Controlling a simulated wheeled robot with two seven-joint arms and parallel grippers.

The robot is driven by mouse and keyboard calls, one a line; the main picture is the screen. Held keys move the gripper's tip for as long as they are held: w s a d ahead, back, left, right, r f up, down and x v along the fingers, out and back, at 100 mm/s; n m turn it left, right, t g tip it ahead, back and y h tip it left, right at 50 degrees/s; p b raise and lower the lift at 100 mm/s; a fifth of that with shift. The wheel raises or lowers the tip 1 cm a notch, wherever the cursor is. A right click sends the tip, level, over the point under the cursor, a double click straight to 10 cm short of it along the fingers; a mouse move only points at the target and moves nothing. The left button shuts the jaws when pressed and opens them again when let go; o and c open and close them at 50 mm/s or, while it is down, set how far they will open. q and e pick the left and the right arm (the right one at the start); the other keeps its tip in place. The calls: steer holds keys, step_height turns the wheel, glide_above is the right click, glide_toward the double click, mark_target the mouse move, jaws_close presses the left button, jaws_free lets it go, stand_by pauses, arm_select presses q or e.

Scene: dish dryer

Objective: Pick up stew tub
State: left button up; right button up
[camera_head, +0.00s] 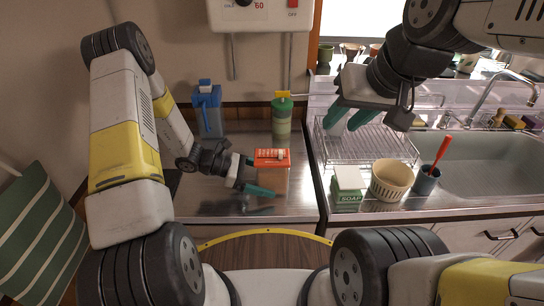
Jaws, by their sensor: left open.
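The likely stew tub, a container with an orange-red lid (271,155) and a beige-tan body, stands on the metal counter left of the dish rack. I cannot read its label. My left gripper (253,176) is open, close at the tub's left side. One green finger reaches across the tub's lower front; the other is by the lid's left edge, partly hidden. I cannot tell whether either finger touches the tub. My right gripper (348,118) is empty above the dish rack, its two green fingers apart.
Behind the tub stand a green bottle (282,118) and a blue container (207,112). To the right are a wire dish rack (365,147), a soap box (347,185), a cream bowl (391,181), a blue cup (427,183) and a sink (490,165).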

arm_select(q)
steer(key=shift+x, duration=0.95)
steer(key=shift+c, duration=0.2)
jaws_close()
